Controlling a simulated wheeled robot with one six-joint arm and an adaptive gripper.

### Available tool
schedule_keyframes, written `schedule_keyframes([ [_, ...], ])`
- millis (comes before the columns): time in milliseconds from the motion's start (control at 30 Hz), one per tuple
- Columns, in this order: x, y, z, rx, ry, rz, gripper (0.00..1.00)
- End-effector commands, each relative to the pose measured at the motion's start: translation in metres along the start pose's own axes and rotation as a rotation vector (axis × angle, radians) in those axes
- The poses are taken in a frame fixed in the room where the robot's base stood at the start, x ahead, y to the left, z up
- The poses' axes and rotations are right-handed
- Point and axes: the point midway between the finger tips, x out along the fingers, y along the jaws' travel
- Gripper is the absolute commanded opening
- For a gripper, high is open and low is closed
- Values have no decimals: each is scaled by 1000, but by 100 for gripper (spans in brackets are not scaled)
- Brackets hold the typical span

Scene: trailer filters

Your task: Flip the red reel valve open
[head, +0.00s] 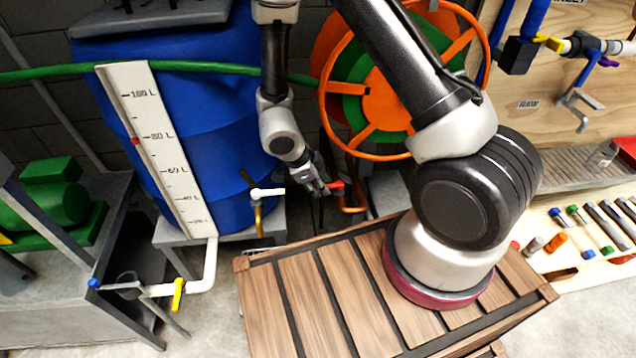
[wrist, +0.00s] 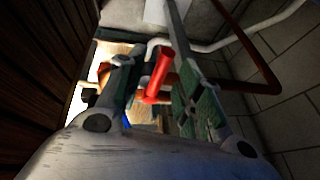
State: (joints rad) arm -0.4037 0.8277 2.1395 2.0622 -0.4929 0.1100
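The red reel valve's handle (head: 336,185) shows just right of my gripper (head: 318,186) in the head view, below the orange hose reel (head: 372,92). In the wrist view the handle is a bright red bar (wrist: 160,72), standing between the two fingers of my gripper (wrist: 160,88). The fingers are apart, with a visible gap on the right side of the bar. The bar looks closer to the left finger; I cannot tell whether it touches. The valve body is mostly hidden behind the fingers.
An orange-red pipe (head: 352,208) runs below the valve. A green hose (head: 40,74) crosses behind my arm. My slatted wooden deck (head: 312,290) is in front.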

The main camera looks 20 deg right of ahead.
Motion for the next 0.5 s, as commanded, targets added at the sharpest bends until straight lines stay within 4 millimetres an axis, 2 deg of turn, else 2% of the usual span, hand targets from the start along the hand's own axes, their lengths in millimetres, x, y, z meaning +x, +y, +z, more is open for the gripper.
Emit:
schedule_keyframes([
  [100,0,0,0,0,0,0,36],
  [133,0,0,0,0,0,0,32],
  [300,0,0,0,0,0,0,1],
  [500,0,0,0,-1,0,0,0],
])
